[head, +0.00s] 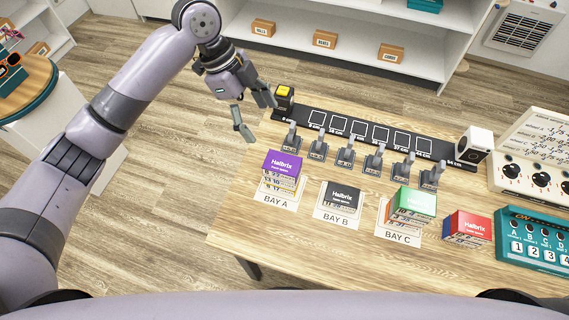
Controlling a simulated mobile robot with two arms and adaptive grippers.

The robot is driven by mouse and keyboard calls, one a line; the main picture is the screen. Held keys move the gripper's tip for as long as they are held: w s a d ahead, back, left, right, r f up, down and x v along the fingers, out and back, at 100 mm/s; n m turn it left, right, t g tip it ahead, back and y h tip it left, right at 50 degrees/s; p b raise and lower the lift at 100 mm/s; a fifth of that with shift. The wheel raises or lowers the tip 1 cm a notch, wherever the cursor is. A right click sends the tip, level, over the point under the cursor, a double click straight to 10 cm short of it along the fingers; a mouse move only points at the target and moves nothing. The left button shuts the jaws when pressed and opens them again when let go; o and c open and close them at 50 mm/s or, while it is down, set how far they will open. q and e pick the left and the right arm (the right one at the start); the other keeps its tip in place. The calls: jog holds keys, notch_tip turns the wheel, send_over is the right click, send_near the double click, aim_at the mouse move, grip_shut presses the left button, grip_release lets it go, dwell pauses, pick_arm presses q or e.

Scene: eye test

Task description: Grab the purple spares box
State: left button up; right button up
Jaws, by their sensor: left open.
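The purple spares box (282,165) sits at the left of the wooden table, on top of a small stack on the card marked BAY A (276,199). The lower part of that stack shows pale sides with numbers. My left gripper (254,117) is open and empty, up and to the left of the purple box and apart from it. It hangs near the table's far left edge, close to a small block with a yellow top (284,97). My right gripper does not show.
Right of the purple box are a black box (342,196), a green box (415,204) and a red box (468,227). Several grey upright clamps (319,145) stand behind, before a black marked strip (377,134). A teal button panel (535,240) stands at right.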

pick_arm(q)
jog(key=p, duration=0.1)
send_near(282, 162)
jog(key=p+x, duration=0.1)
jog(key=x, duration=0.3)
jog(key=shift+s+d+f, duration=0.15)
jog(key=shift+d+f, duration=0.05)
jog(key=shift+d, duration=0.05)
jog(key=shift+f, duration=0.2)
jog(key=shift+f+p, duration=0.25)
jog(key=shift+p, duration=0.2)
jog(key=p+x, duration=0.1)
jog(key=x, duration=0.2)
jog(key=shift+s+d+f+p, duration=0.15)
jog(key=shift+d+f+p, duration=0.05)
jog(key=shift+f+p, duration=0.1)
jog(key=shift+d+f, duration=0.15)
jog(key=shift+f, duration=0.4)
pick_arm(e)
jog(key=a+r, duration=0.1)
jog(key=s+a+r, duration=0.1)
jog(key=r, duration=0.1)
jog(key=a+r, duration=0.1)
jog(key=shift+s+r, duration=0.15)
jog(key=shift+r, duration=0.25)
pick_arm(q)
jog(key=shift+f, duration=0.2)
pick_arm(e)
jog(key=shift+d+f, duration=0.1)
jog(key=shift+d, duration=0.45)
